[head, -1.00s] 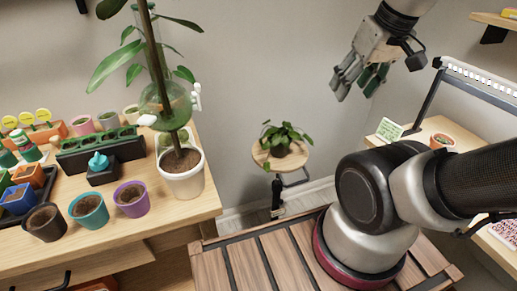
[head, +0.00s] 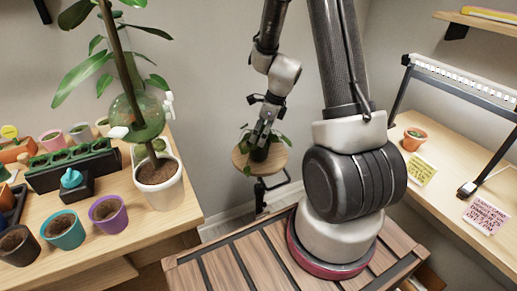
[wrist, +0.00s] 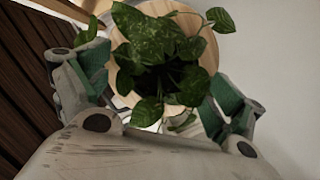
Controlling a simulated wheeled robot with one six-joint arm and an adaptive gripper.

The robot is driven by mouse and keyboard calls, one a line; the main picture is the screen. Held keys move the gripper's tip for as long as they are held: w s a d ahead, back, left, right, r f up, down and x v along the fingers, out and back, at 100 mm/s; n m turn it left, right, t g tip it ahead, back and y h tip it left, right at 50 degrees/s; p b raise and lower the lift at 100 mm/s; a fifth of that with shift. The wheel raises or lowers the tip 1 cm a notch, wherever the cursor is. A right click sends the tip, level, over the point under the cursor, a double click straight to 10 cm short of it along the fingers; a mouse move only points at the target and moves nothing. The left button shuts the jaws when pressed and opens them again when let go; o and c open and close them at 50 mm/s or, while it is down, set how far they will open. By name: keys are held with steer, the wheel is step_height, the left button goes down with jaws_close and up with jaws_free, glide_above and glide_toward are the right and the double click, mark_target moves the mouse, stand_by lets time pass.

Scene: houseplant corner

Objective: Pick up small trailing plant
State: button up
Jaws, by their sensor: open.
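The small trailing plant (head: 258,148) stands on a small round wooden stool (head: 241,163) against the back wall. In the wrist view the plant's green leaves (wrist: 158,42) spread over the pale stool top (wrist: 207,50), and its pot is mostly hidden under them. My gripper (head: 264,137) hangs over the plant in the head view. In the wrist view its two fingers (wrist: 157,92) are apart, with green pads on either side of the foliage. Nothing is held. I cannot tell whether the fingers touch any leaves.
A wooden table (head: 187,199) on the left holds a tall plant in a white pot (head: 158,182) and several small pots. A shelf with a lamp (head: 460,90), small pot (head: 414,139) and notes stands right. A slatted wooden surface (head: 215,262) is in front.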

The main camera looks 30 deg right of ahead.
mark_target(257, 153)
steer(key=x, duration=0.7)
steer(key=shift+w+f, duration=0.25)
steer(key=shift+f, duration=0.05)
steer(key=c, duration=1)
